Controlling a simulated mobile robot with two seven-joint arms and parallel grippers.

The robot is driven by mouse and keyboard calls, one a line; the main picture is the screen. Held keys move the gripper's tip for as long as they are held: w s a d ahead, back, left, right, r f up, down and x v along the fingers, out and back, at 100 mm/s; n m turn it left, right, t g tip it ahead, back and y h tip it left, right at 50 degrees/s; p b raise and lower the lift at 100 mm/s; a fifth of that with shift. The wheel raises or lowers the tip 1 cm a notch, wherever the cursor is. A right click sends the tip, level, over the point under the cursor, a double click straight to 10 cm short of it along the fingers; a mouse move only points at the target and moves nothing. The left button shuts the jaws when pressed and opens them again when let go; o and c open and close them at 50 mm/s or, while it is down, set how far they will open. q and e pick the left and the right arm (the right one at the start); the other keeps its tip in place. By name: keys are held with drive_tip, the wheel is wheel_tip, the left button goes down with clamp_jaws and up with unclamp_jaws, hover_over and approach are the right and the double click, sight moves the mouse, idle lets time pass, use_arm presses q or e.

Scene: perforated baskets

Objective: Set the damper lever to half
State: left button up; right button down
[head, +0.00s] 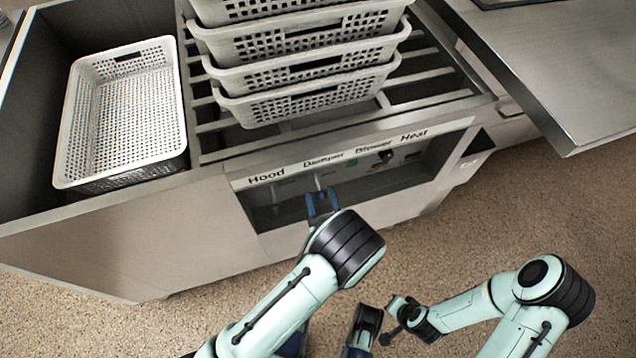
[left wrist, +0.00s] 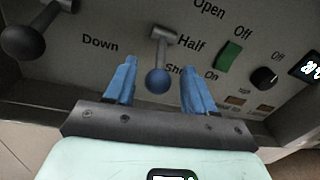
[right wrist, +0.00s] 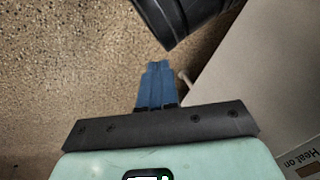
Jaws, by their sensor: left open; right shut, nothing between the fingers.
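The damper lever (left wrist: 163,48) is a grey metal stick with a blue ball knob (left wrist: 158,81), below the Damper label on the control panel. In the left wrist view the knob hangs beside the partly hidden "Shut" mark, below "Half" and "Open". My left gripper (left wrist: 159,82) is open, with one blue finger on each side of the knob and visible gaps to both. In the head view this gripper (head: 320,200) is at the panel recess and covers the knob. My right gripper (right wrist: 155,68) is shut and empty, over the floor beside the cabinet.
The hood lever (left wrist: 22,43) with its black ball is left of the damper lever. A green switch (left wrist: 229,56) and black dial (left wrist: 264,78) are to the right. Stacked white baskets (head: 305,100) stand on the slats above; another basket (head: 70,150) sits at left.

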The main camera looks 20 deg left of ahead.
sight(321, 192)
use_arm(q)
drive_tip(key=x, duration=0.5)
drive_tip(key=shift+b, duration=0.3)
use_arm(e)
drive_tip(key=shift+w+d+f, duration=0.35)
drive_tip(key=shift+w+f, duration=0.05)
drive_tip(key=shift+w, duration=0.3)
use_arm(q)
clamp_jaws()
